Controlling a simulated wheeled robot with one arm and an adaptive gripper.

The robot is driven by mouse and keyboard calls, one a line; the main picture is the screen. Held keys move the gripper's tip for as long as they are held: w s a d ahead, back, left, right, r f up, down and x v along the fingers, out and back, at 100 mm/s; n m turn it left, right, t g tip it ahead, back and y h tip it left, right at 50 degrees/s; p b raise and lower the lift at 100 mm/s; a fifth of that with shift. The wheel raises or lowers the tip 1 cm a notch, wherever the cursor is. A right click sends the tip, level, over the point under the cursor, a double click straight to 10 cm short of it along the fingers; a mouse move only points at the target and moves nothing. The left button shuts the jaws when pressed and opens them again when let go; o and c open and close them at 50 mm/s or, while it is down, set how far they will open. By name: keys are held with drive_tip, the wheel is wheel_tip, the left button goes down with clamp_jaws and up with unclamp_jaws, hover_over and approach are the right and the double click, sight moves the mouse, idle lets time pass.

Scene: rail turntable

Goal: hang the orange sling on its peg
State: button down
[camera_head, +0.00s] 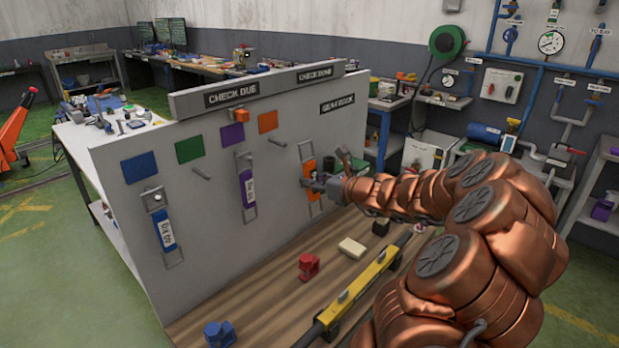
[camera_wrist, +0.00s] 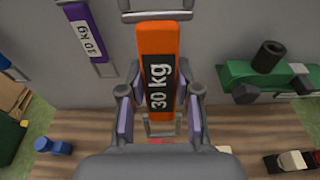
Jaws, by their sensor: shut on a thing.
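The orange sling (camera_head: 310,178) is upright in front of the right part of the grey board. In the wrist view the sling (camera_wrist: 158,50) shows its "30 kg" label and a grey end fitting at the top. My gripper (camera_head: 318,184) is shut on the sling's lower part, with a finger on each side in the wrist view (camera_wrist: 160,100). An orange square (camera_head: 267,121) marks the board, with a bare grey peg (camera_head: 278,142) below it, left of the held sling. I cannot tell whether the sling touches the board.
A purple sling (camera_head: 247,188) and a blue sling (camera_head: 163,230) hang on the board (camera_head: 220,235). A bare peg (camera_head: 200,173) is below the green square. A red item (camera_head: 308,266), a cream block (camera_head: 351,248) and a yellow bar (camera_head: 360,285) lie on the wooden shelf. A green device (camera_wrist: 250,80) is right of my gripper.

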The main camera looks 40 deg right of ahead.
drive_tip(key=shift+x, duration=1.05)
drive_tip(key=b+x, duration=0.1)
drive_tip(key=x, duration=0.7)
drive_tip(key=shift+w+a+r+b, duration=0.15)
drive_tip(key=shift+r+b, duration=0.1)
drive_tip(key=shift+b, duration=0.15)
drive_tip(key=shift+f, duration=0.1)
idle(0.6)
drive_tip(key=c, duration=0.7)
unclamp_jaws()
drive_tip(key=v, duration=1.2)
